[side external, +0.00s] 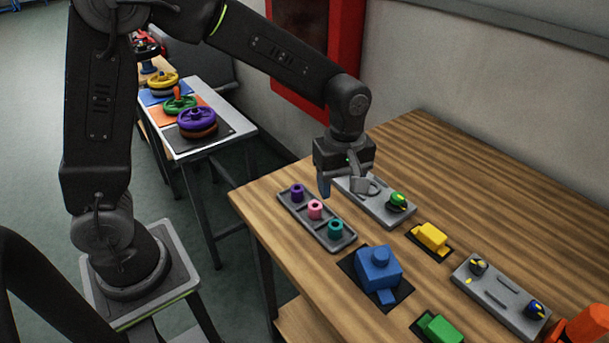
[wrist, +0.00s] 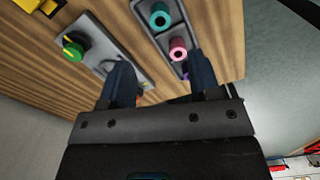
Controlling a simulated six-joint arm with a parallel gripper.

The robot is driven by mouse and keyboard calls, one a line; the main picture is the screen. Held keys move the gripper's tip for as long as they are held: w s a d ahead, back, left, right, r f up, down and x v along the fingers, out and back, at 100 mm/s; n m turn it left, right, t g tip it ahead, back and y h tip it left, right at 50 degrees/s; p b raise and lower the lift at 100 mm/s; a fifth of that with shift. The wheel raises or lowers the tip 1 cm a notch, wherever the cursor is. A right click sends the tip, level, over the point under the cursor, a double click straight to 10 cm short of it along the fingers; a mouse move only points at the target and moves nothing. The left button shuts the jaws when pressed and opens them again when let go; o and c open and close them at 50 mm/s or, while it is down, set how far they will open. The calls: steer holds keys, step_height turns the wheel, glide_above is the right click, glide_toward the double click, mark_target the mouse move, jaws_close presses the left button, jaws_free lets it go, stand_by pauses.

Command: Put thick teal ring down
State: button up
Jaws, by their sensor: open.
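The thick teal ring (side external: 335,228) sits in the end compartment of a dark grey tray (side external: 308,235), the end nearest the side camera. It also shows in the wrist view (wrist: 160,17), at the top. A pink ring (side external: 315,208) is in the middle compartment and a purple ring (side external: 297,191) in the far one.
A grey panel (side external: 375,207) with a green knob (side external: 398,199) lies just right of the tray. A blue block (side external: 378,268), a yellow block (side external: 430,237) and a green block (side external: 440,329) stand nearer. The table's back right is bare.

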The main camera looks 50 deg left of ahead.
steer(key=s+a+r+m+t, duration=0.2)
steer(key=s+a+r+m, duration=0.1)
steer(key=s+r+m, duration=0.2)
steer(key=s+a+r+m+t, duration=0.3)
steer(key=s+r+m, duration=0.3)
steer(key=s+m, duration=0.3)
steer(key=shift+s+a+t, duration=0.3)
steer(key=shift+s+a, duration=0.5)
steer(key=shift+s, duration=0.95)
